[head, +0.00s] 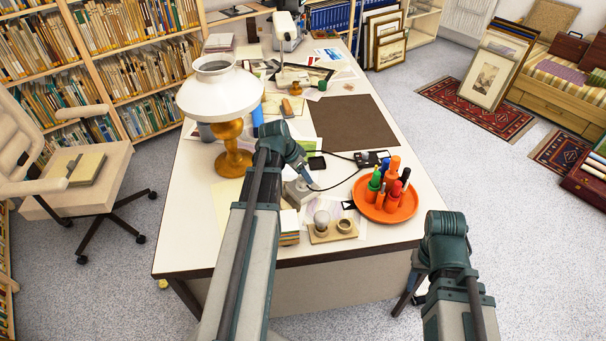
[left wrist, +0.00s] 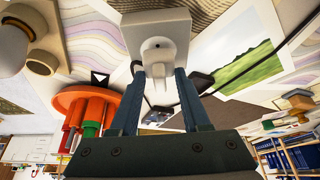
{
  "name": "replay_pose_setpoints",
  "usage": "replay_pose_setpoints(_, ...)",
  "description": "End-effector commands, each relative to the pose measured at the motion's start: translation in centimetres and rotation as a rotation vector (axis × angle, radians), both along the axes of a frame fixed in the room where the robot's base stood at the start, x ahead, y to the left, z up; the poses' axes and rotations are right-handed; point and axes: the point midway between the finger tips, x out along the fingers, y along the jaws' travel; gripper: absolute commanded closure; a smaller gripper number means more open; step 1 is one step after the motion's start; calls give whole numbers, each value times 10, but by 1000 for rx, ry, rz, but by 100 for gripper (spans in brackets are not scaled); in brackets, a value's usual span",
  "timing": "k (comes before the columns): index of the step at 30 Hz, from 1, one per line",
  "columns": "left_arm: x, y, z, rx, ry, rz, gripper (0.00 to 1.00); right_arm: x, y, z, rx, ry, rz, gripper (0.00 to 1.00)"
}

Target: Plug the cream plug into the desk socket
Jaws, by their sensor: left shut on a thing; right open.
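The desk socket (head: 297,193) is a pale block on the desk, partly hidden by my left arm in the head view. In the left wrist view the socket (left wrist: 132,32) is a white square block with a round recess, just beyond my fingertips. My left gripper (head: 301,171) is low over it; in the left wrist view its fingers (left wrist: 160,78) are shut on the cream plug (left wrist: 158,88), a small whitish piece. The plug is right by the socket face; I cannot tell whether its pins are inside. My right gripper (head: 412,288) is open, beyond the desk's front right edge.
An orange tray (head: 363,208) with pens stands right of the socket. A wooden holder (head: 333,232) is in front. A white-shaded lamp (head: 220,95) stands at left. A black cable (head: 340,183) runs to a dark device (head: 371,159).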

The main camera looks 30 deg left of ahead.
Motion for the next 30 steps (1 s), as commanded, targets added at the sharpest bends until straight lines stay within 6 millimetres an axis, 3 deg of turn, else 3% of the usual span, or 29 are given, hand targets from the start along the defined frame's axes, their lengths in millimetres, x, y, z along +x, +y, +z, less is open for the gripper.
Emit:
replay_pose_setpoints(14, 0, 0, -10, 0, 0, 0, 100, 0, 0, -10, 0, 0, 0, 50)
replay_pose_setpoints(15, 0, 0, -10, 0, 0, 0, 52, 0, 0, -10, 0, 0, 0, 50)
replay_pose_setpoints(20, 0, 0, -9, 0, 0, 0, 23, 0, 0, -9, 0, 0, 0, 50)
replay_pose_setpoints(21, 0, 0, -9, 0, 0, 0, 18, 0, 0, -9, 0, 0, 0, 50)
replay_pose_setpoints(30, 0, 0, -9, 0, 0, 0, 18, 0, 0, -9, 0, 0, 0, 50)
